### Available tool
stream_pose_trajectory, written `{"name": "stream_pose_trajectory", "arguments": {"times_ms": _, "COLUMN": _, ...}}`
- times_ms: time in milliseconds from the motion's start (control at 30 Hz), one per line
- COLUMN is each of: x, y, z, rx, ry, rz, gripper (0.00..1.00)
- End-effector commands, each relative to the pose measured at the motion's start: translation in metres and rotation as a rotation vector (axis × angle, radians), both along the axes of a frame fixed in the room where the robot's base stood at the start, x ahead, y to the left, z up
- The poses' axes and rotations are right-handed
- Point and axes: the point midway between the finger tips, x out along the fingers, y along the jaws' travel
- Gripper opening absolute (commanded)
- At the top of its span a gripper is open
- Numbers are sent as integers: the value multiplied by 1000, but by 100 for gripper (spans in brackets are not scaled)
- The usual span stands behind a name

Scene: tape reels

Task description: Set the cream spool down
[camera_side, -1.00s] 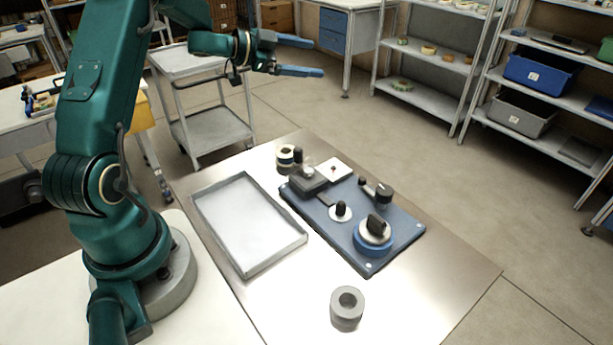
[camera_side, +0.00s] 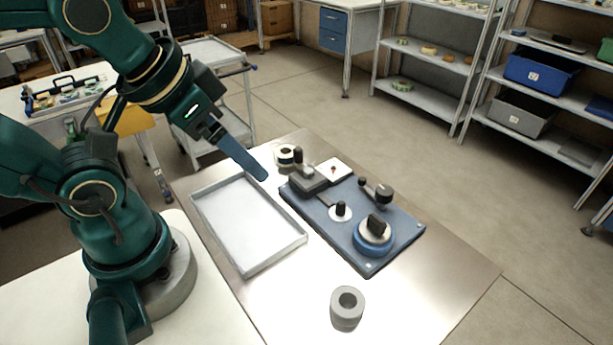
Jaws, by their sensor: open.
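A small cream spool (camera_side: 286,161) with a dark centre stands on the metal worktop (camera_side: 400,300) near its back corner, behind the blue fixture plate (camera_side: 313,218). My gripper (camera_side: 258,173) points down and to the right, with its visible fingertip above the worktop, just left of the spool in the picture. One long blue finger shows clearly; the other is hidden behind it. The gripper is open and holds nothing that I can see. Its exact height and its gap to the spool cannot be told from this view.
An empty grey tray (camera_side: 196,213) lies left of the plate. A grey spool (camera_side: 346,315) stands in front. The worktop's right front is clear.

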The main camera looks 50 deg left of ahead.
Motion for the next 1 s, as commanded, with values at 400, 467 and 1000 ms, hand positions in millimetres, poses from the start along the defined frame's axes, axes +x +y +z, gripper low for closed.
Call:
{"name": "stream_pose_trajectory", "arguments": {"times_ms": 400, "x": -9, "y": -6, "z": -4, "rx": -21, "ry": 26, "rz": -16, "gripper": 76}}
{"name": "stream_pose_trajectory", "arguments": {"times_ms": 467, "x": -9, "y": -6, "z": -4, "rx": -21, "ry": 26, "rz": -16, "gripper": 76}}
{"name": "stream_pose_trajectory", "arguments": {"times_ms": 1000, "x": 41, "y": 5, "z": 41, "rx": 240, "ry": 47, "rz": -439, "gripper": 76}}
